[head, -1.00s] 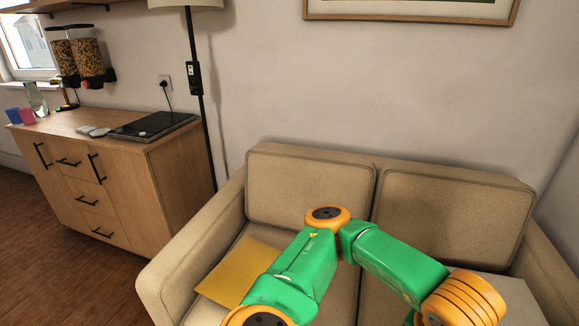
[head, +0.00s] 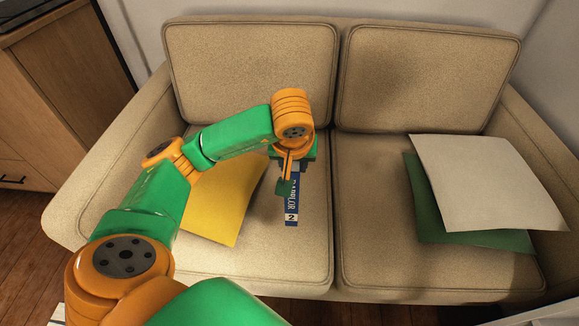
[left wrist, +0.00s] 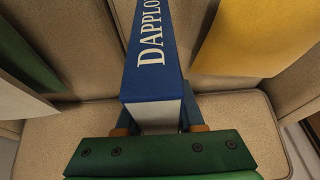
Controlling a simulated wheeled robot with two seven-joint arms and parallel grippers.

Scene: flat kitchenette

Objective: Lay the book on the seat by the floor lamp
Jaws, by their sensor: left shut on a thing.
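My left gripper (head: 288,172) is shut on a blue book (head: 292,207) with white spine lettering. It holds the book spine-on to the head camera over the left seat (head: 290,262) of the beige sofa, near the gap between the two seats. The book (left wrist: 152,60) also runs away from the fingers in the left wrist view. I cannot tell whether the book touches the cushion. The floor lamp is outside the current views; earlier it stood beyond the sofa's left end. My right gripper is not in view.
A yellow sheet (head: 222,200) lies on the left seat, left of the book. A white sheet (head: 485,185) overlaps a green sheet (head: 428,215) on the right seat. The front of the left seat is bare. A wooden cabinet (head: 60,90) stands at the left.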

